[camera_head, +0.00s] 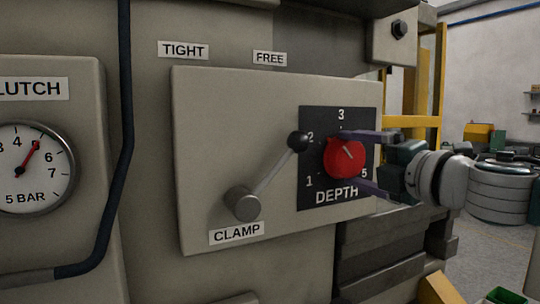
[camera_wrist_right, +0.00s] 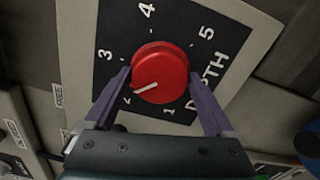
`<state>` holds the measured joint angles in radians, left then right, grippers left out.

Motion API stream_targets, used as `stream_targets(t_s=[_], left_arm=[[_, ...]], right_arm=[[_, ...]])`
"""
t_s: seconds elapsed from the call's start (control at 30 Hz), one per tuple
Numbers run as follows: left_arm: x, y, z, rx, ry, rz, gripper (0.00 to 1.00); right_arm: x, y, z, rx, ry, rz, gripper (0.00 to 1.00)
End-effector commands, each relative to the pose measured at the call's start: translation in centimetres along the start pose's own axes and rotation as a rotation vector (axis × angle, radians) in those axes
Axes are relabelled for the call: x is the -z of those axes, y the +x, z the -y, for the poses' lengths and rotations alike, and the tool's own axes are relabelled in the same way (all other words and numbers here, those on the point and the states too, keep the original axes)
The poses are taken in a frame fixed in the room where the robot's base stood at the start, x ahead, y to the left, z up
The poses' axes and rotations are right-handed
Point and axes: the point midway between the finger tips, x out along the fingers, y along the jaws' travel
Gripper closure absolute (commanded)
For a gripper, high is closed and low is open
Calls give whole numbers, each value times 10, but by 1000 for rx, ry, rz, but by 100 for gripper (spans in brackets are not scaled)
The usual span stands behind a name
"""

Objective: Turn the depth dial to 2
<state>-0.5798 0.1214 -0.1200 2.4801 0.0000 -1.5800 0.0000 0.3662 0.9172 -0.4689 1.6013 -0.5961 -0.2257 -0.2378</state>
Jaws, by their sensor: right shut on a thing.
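The depth dial (camera_head: 345,158) is a red round knob on a black square plate (camera_head: 312,118) with white numbers and the word DEPTH. My right gripper (camera_head: 341,158) comes in from the right, its purple fingers shut on the knob from above and below. In the right wrist view the knob (camera_wrist_right: 160,72) sits between the two fingers (camera_wrist_right: 160,85). Its white pointer line lies toward the 2 side, and seems to point between 2 and 3. The 4 is hidden in the head view. My left gripper is not in view.
The clamp lever (camera_head: 270,172), with its black ball, stands just left of the plate, close to the 2. A pressure gauge (camera_head: 30,168) and a dark pipe (camera_head: 124,100) are farther left.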

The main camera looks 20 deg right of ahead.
Motion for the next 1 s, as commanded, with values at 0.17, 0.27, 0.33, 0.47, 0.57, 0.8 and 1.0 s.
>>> stream_targets(t_s=[0.17,0.27,0.33,0.47,0.57,0.8,1.0], left_arm=[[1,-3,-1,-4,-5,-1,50],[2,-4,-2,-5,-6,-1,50],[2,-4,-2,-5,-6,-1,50],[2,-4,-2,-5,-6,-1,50],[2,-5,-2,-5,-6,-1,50],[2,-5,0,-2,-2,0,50],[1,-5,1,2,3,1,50]], right_arm=[[0,0,-2,-3,-126,-2,66],[1,0,-2,-3,-182,-2,66],[1,0,-2,-3,-214,-2,66],[1,0,-1,-3,-257,-2,66],[1,0,-1,-3,-279,-3,66],[1,0,-1,-2,-296,-3,66],[1,0,-1,-2,-295,-3,66]])
